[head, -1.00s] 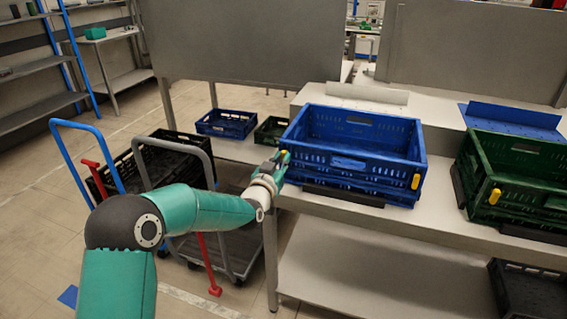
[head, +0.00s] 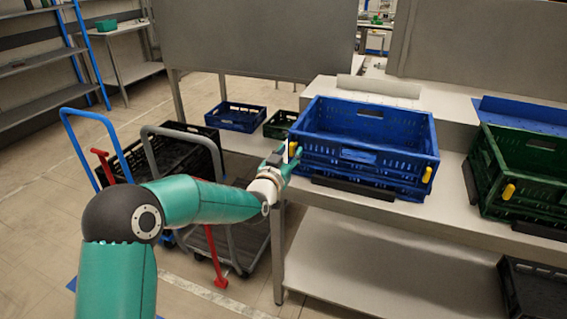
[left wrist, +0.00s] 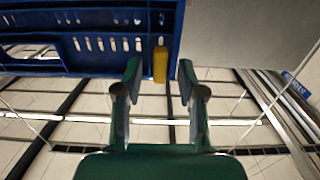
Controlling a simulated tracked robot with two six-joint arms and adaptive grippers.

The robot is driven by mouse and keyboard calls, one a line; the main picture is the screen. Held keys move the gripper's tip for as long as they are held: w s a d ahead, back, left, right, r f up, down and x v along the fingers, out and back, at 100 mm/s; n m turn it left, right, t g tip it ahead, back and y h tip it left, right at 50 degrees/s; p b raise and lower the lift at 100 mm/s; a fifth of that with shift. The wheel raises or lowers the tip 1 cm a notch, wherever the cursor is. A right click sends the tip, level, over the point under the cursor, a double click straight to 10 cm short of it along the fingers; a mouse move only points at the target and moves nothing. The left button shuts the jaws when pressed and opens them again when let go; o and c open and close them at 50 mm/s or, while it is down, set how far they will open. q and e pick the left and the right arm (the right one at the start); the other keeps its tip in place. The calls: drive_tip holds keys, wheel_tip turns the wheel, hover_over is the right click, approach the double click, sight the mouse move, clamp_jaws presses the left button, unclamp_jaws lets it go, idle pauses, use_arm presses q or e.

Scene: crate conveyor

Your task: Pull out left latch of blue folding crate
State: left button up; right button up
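The blue folding crate (head: 365,163) stands upright and unfolded on the grey bench, and it fills the top left of the left wrist view (left wrist: 100,68). Its yellow left latch (left wrist: 160,64) sits at the crate's corner and also shows in the head view (head: 293,149). A second yellow latch (head: 427,174) is on the crate's right front corner. My left gripper (left wrist: 157,72) is open, with one green finger on each side of the left latch. I see no clear contact between the fingers and the latch. My right gripper is not in view.
A green crate (head: 515,192) with a yellow latch stands to the right on the bench. A dark stop bar (head: 352,190) lies before the blue crate. Trolleys (head: 228,240) stand left of the bench, below my left arm.

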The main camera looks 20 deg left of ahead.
use_arm(q)
drive_tip(key=s, duration=1.1)
drive_tip(key=shift+s+a, duration=0.2)
drive_tip(key=shift+s, duration=0.15)
drive_tip(key=shift+f, duration=0.15)
drive_tip(key=s+d+f+g+h, duration=0.1)
drive_tip(key=s+d+f+g, duration=0.2)
drive_tip(key=f, duration=0.7)
drive_tip(key=s+d+f+g, duration=0.1)
drive_tip(key=s+f+g, duration=0.25)
drive_tip(key=f, duration=0.65)
drive_tip(key=s+d+f+g+h, duration=0.1)
drive_tip(key=s+f+g, duration=0.1)
drive_tip(key=s+f, duration=0.5)
drive_tip(key=s+d+f+n+g, duration=0.1)
drive_tip(key=s+d+f+g, duration=0.1)
drive_tip(key=s+f+g, duration=0.3)
drive_tip(key=s+d+f+n+g+h, duration=0.1)
drive_tip(key=s+d+f, duration=0.15)
drive_tip(key=s, duration=0.45)
drive_tip(key=s+d+f+n+g, duration=0.1)
drive_tip(key=s+f+g, duration=0.25)
drive_tip(key=s, duration=0.35)
wheel_tip(320, 180, up, 11)
drive_tip(key=w+p, duration=0.1)
drive_tip(key=p, duration=1.1)
drive_tip(key=shift+r+m+t, duration=0.15)
drive_tip(key=shift+m+t, duration=0.15)
